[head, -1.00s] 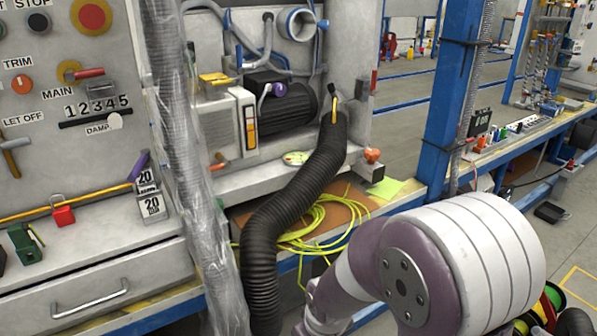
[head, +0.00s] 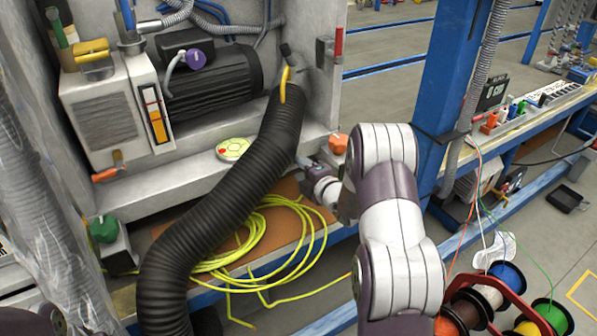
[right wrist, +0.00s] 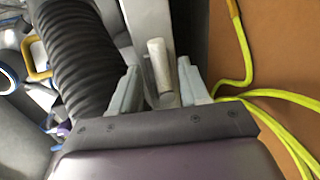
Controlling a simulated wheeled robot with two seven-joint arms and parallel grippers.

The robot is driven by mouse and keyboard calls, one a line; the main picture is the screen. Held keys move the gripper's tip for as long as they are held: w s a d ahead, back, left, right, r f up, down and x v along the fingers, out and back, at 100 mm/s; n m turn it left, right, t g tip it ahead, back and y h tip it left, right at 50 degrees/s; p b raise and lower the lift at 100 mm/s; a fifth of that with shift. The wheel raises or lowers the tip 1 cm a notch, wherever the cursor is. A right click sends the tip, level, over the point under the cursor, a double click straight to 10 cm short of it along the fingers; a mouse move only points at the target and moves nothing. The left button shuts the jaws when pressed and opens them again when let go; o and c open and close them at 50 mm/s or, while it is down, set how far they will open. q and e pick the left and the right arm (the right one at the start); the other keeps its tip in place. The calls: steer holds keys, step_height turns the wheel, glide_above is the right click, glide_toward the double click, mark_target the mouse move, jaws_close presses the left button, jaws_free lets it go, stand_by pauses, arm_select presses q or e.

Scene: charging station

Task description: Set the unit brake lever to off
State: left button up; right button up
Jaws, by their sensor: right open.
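My right gripper (head: 304,162) reaches to the lower right front edge of the grey cabinet, just right of the black corrugated hose (head: 225,195). In the right wrist view the gripper (right wrist: 158,85) is open, its two pale fingers on either side of a short cream-coloured handle (right wrist: 157,62). The fingers look apart from this handle. It may be the unit brake lever, but no label is readable. In the head view the handle is hidden by the hose and my gripper. My left gripper is out of view.
A red-handled switch (head: 338,42) and an orange knob (head: 338,143) are on the cabinet's right side. Yellow cable (head: 255,240) lies coiled on a brown board below. A blue post (head: 455,80) stands right of my arm. Cable spools (head: 505,280) are at lower right.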

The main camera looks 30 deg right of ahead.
steer(key=shift+x, duration=1)
steer(key=shift+d, duration=0.1)
jaws_close()
steer(key=f+m, duration=0.1)
steer(key=m, duration=0.1)
steer(key=shift+f+m+y, duration=0.2)
steer(key=shift+m+y, duration=0.2)
steer(key=shift+a+f+m+y+p, duration=0.2)
steer(key=shift+f+m+p, duration=0.15)
steer(key=shift+m, duration=0.4)
steer(key=shift+a+f+m+y+p, duration=0.2)
steer(key=shift+f+m, duration=0.1)
steer(key=shift+m, duration=0.45)
steer(key=shift+f, duration=0.1)
